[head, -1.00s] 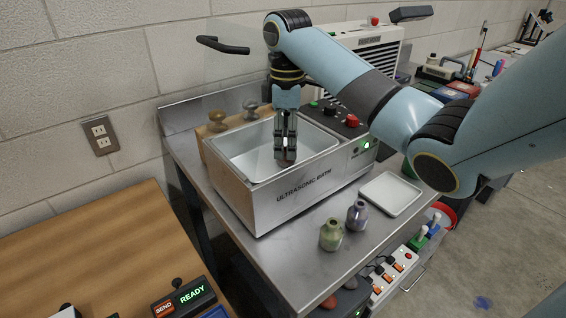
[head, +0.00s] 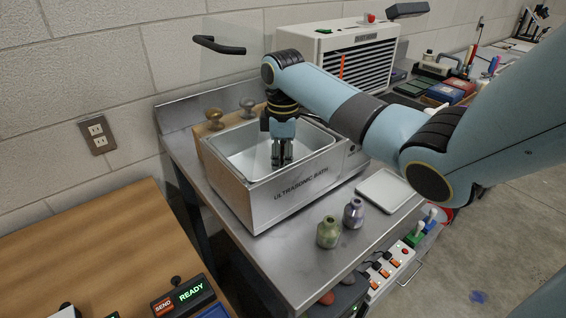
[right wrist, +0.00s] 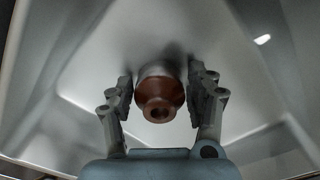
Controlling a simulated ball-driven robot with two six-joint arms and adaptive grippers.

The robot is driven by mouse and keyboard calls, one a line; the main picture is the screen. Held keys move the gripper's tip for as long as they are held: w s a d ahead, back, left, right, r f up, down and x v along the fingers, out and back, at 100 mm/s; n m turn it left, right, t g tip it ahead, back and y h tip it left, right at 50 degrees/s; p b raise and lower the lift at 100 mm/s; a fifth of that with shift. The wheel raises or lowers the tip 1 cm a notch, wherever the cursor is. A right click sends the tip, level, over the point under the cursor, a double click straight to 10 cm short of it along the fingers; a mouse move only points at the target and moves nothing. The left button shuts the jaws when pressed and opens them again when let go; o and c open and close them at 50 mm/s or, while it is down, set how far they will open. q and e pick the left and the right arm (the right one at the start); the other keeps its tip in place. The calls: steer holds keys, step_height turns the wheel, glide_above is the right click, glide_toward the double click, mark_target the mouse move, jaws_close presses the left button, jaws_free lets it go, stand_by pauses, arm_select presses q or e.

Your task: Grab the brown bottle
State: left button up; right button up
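The brown bottle (right wrist: 159,92) shows in the right wrist view, inside the metal basin of the ultrasonic bath (head: 284,200). Its neck opening faces the camera. My right gripper (right wrist: 160,88) is open, with one finger on each side of the bottle and a small gap seemingly on both sides. In the head view the right gripper (head: 282,160) points down into the basin and hides the bottle. My left gripper is not in view.
A green bottle (head: 328,232) and a grey-purple bottle (head: 353,213) stand on the steel bench in front of the bath. A white tray (head: 390,191) lies to their right. The bath's walls surround my right gripper.

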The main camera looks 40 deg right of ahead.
jaws_close()
